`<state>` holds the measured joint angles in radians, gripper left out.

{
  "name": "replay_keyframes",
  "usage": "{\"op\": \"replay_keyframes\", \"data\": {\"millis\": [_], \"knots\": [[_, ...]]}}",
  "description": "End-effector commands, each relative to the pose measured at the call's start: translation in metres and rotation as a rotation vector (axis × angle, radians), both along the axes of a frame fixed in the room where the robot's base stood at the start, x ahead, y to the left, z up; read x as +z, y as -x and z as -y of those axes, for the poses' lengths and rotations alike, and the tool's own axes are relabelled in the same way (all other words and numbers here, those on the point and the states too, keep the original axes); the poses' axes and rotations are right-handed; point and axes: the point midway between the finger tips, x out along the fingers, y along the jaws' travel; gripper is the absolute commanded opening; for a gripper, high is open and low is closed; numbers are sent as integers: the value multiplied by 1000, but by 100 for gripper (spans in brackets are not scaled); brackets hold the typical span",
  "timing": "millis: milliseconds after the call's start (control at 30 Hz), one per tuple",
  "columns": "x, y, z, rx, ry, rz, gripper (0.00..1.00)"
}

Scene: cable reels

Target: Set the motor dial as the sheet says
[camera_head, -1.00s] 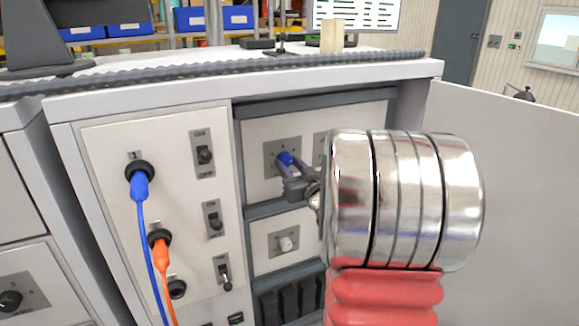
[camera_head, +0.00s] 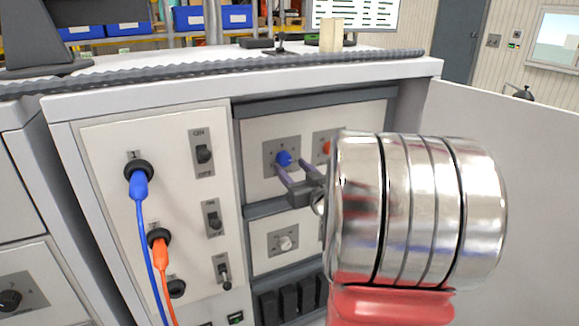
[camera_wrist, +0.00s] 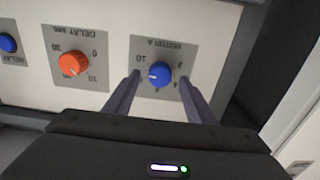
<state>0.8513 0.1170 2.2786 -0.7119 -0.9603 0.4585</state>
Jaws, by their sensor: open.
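The blue motor dial (camera_head: 284,158) sits on a grey plate in the upper bay of the open cabinet. In the wrist view the dial (camera_wrist: 160,73) appears upside down under the label "MOTOR A". A pale mark shows on the dial's left side, towards the "10". My gripper (camera_head: 298,169) is open and empty, its fingers just in front of the dial. In the wrist view the fingertips of my gripper (camera_wrist: 158,77) stand apart at either side of the dial, with gaps. A white text panel (camera_head: 355,14) stands behind the cabinet, too small to read.
An orange dial (camera_wrist: 73,64) marked "DELAY" sits beside the blue one. A white dial (camera_head: 286,243) is below. Switches and plugged blue (camera_head: 140,190) and orange (camera_head: 161,255) cables fill the left panel. The open door (camera_head: 520,190) bounds the right.

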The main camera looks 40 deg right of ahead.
Motion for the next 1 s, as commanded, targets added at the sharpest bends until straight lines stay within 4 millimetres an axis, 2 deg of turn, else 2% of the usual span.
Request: {"op": "replay_keyframes", "data": {"millis": [400, 600, 767, 1000], "knots": [[0, 69, -19, -3, 1, 0, 50], [0, 95, -27, -2, 1, 0, 50], [-1, 105, -31, -1, -1, 0, 50], [-1, 106, -32, 1, -1, 0, 50]]}}
